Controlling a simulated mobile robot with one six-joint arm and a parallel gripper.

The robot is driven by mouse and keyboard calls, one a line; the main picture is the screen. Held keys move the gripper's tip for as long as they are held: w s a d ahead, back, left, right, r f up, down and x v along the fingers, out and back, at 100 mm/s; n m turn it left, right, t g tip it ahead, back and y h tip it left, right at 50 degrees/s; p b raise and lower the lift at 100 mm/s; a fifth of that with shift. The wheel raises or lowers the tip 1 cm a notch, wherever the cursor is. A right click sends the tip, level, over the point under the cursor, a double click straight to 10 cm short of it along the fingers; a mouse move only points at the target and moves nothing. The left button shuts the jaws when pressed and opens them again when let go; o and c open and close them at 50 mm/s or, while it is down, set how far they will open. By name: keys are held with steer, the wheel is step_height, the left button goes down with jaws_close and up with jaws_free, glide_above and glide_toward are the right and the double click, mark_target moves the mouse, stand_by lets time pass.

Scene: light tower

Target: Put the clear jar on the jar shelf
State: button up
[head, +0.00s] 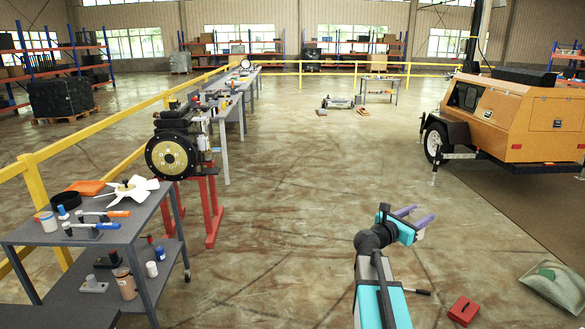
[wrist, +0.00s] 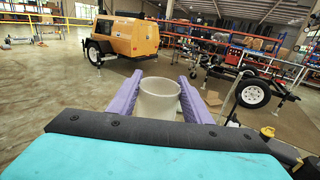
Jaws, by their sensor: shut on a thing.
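My gripper (wrist: 160,103) has purple fingers on both sides of a pale, whitish open-topped jar (wrist: 158,98), which looks like the clear jar and stands upright between them. In the head view my gripper (head: 419,215) is held out over open floor at the lower right, well away from the grey cart; the jar cannot be made out there. The grey cart (head: 125,232) at the left has a top and a lower shelf (head: 90,308), both with small containers. I cannot tell which surface is the jar shelf.
A white fan (head: 130,190) and several tools lie on the cart top. An engine on a red stand (head: 210,210) is behind it. An orange trailer unit (head: 515,115) stands at the right. A red box (head: 463,311) and a pale sack (head: 556,284) lie on the floor. The middle floor is clear.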

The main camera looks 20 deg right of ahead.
steer(key=shift+w, duration=0.15)
stand_by(0.3)
steer(key=shift+d+f, duration=0.1)
steer(key=shift+f, duration=0.15)
steer(key=s+d+f+m+g+b, duration=0.2)
steer(key=s+d+f+b, duration=0.5)
steer(key=s+f+b, duration=0.8)
steer(key=s+d+f+m+g+b, duration=0.2)
steer(key=s+d+f+g+b, duration=0.2)
steer(key=s+d+f+b, duration=0.4)
steer(key=s+d+f+m+g+b, duration=0.2)
steer(key=s+d+f+b, duration=0.5)
steer(key=s+f+b, duration=1.4)
steer(key=shift+s+d+f+g+b, duration=0.3)
steer(key=shift+s+f+g, duration=0.45)
steer(key=shift+f, duration=6.55)
steer(key=shift+w, duration=0.15)
